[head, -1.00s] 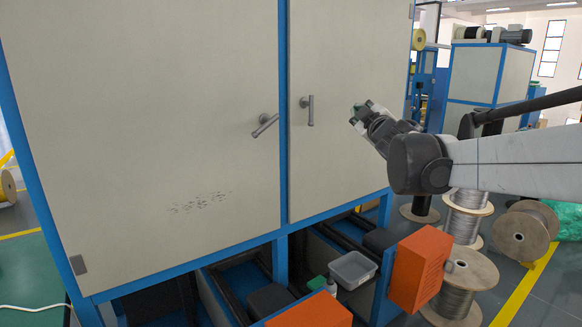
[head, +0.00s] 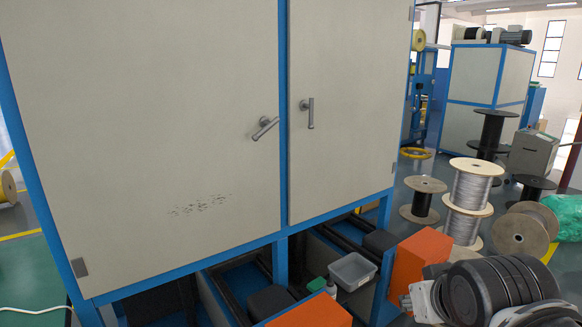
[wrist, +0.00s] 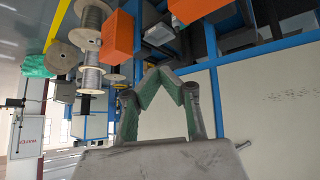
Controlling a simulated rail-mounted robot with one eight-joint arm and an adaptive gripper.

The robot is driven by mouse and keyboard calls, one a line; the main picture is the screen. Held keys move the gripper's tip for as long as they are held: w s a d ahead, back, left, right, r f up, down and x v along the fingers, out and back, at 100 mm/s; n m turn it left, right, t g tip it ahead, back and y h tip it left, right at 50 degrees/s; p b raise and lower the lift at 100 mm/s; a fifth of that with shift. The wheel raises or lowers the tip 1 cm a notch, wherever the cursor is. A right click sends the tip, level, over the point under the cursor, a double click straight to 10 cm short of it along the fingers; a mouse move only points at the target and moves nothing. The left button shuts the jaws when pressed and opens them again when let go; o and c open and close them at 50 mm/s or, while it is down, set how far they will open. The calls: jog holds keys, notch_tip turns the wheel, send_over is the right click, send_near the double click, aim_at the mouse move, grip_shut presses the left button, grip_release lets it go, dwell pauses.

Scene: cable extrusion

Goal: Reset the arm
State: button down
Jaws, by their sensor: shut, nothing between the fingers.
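My gripper (wrist: 158,75) shows in the wrist view, its green-padded fingers meeting at the tips with nothing between them. In the head view only a dark rounded part of my arm shows at the bottom right; the fingers cannot be made out there. The large cream cabinet (head: 150,120) with blue frame fills the left and middle of the head view. Its left door handle (head: 265,128) is tilted, and its right door handle (head: 308,112) is upright. Both are clear of my arm. The cabinet also shows at the right of the wrist view (wrist: 270,120), upside down.
An orange box (head: 412,262) stands low beside my arm. A grey bin (head: 353,270) sits under the cabinet. Wire spools (head: 468,200) and a wooden reel (head: 522,232) stand on the floor at the right. The space before the doors is clear.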

jog(key=shift+g+y, duration=0.4)
jog(key=shift+g, duration=0.3)
jog(key=s+f, duration=0.1)
jog(key=s+a+f, duration=0.1)
jog(key=s, duration=0.1)
jog(key=s+f, duration=0.1)
jog(key=shift+s+a+f, duration=0.2)
jog(key=shift+s+a, duration=0.05)
jog(key=shift+s, duration=0.05)
